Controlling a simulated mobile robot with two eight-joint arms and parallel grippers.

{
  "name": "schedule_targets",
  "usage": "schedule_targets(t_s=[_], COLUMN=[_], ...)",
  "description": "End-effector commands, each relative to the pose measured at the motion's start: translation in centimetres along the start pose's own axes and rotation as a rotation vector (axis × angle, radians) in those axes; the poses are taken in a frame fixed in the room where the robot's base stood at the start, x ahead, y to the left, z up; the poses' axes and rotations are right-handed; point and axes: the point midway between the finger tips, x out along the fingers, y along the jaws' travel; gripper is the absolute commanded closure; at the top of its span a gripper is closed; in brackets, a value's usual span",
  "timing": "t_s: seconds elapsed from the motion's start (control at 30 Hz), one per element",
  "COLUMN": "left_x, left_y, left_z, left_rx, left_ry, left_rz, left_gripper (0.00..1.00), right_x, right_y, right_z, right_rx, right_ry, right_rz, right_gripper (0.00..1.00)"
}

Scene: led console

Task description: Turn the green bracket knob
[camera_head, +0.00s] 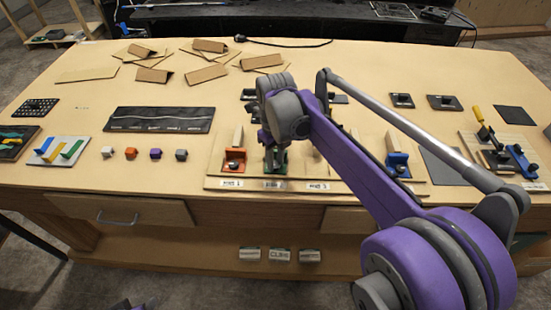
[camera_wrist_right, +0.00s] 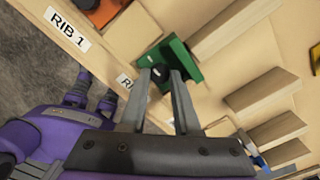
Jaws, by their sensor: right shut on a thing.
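The green bracket (camera_wrist_right: 187,62) stands among the wooden ribs in the right wrist view, with its dark knob (camera_wrist_right: 159,74) at its front. My right gripper (camera_wrist_right: 160,76) is shut on this knob, with one finger on each side. In the head view the green bracket (camera_head: 282,166) shows only in part, because my right gripper (camera_head: 272,152) and purple arm cover most of it. How far the knob is turned cannot be told. My left gripper is in neither view.
An orange bracket (camera_head: 235,160) stands left of the green one and a blue bracket (camera_head: 397,163) to the right, on the same wooden board (camera_head: 350,188). Small coloured blocks (camera_head: 155,153), a black panel (camera_head: 160,119) and cardboard pieces (camera_head: 152,75) lie on the left of the table.

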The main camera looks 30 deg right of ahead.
Motion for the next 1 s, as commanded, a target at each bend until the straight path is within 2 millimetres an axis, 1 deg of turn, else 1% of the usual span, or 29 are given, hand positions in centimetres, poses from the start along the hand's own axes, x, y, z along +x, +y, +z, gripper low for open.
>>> schedule_targets(t_s=[0.4, 0.43, 0.5, 0.7, 0.8, 0.87, 0.97, 1.0], left_x=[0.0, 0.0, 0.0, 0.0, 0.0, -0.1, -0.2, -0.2], left_y=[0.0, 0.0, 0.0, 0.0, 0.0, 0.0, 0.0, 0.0], left_z=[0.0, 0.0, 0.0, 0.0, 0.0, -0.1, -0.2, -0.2], left_rx=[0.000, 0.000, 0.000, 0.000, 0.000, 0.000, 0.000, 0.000], left_ry=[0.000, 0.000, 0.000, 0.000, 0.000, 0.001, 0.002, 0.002], left_rz=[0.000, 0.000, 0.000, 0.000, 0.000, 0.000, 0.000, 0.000], left_gripper=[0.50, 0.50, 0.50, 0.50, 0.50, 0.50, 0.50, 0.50], right_x=[-0.2, -0.2, -0.2, -0.1, -0.4, -0.9, -2.5, -3.3], right_y=[-0.1, -0.1, -0.1, -0.1, 0.0, 0.0, 0.0, 0.0], right_z=[0.1, 0.1, 0.1, 0.1, 0.0, 0.0, 0.0, 0.0], right_rx=[0.001, 0.001, 0.001, 0.001, 0.001, 0.001, 0.001, 0.001], right_ry=[-0.003, -0.003, -0.003, -0.001, -0.001, -0.001, -0.001, -0.001], right_rz=[-0.003, -0.003, -0.002, -0.001, -0.001, -0.001, -0.001, -0.001], right_gripper=[1.00, 0.66, 0.56, 0.56, 0.56, 0.56, 0.56, 0.56])
